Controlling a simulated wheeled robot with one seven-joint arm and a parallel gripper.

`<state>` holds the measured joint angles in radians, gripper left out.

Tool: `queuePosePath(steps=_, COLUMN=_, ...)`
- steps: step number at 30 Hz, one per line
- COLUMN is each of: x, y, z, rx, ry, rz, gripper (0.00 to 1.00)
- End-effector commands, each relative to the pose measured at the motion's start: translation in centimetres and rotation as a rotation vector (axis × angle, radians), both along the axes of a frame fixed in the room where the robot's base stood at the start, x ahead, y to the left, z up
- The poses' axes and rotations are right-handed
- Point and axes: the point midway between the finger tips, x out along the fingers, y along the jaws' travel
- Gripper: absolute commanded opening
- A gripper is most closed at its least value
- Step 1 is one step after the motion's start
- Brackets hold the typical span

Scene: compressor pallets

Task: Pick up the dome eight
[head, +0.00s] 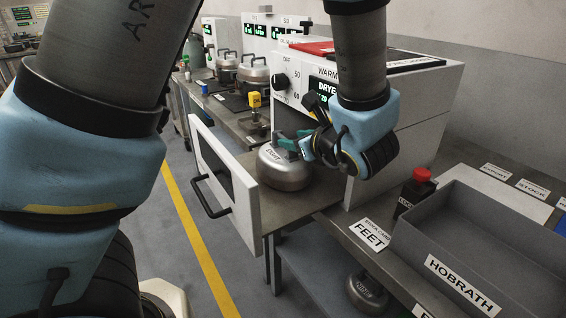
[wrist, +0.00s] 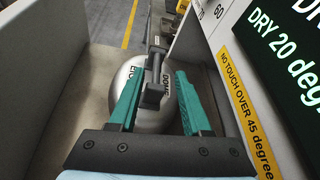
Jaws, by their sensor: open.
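In the wrist view the dome (wrist: 128,83) lies below the fingers, with parts of dark lettering readable. A dark grey handle (wrist: 153,94) rises from its top. My gripper (head: 285,143) is at the dome's top, its teal fingers open. In the wrist view the gripper (wrist: 160,76) has one finger on each side of the handle, with gaps visible. The fingers hide part of the dome.
The white dryer (head: 405,125) stands right behind the drawer. A red stop button (head: 422,176) and a grey HOBRATH bin (head: 480,215) are on the right bench. Another metal dome (head: 367,292) shows below. Several metal pots (head: 254,75) stand on the back bench.

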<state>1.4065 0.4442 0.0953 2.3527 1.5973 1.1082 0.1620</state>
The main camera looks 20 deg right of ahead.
Motion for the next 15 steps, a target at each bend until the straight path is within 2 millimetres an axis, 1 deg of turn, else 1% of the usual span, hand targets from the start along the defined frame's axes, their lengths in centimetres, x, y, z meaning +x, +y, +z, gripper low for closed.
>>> queuePosePath(steps=6, x=2.5, y=0.7, z=-1.1, rx=0.005, ry=0.0, rz=0.004, gripper=0.48)
queuePosePath(steps=9, x=3.7, y=0.7, z=-1.8, rx=0.002, ry=0.001, rz=0.002, gripper=0.48)
queuePosePath(steps=12, x=4.4, y=0.7, z=-2.1, rx=0.001, ry=0.0, rz=0.002, gripper=0.48)
queuePosePath(steps=15, x=4.6, y=0.7, z=-2.2, rx=-0.001, ry=0.0, rz=0.001, gripper=0.48)
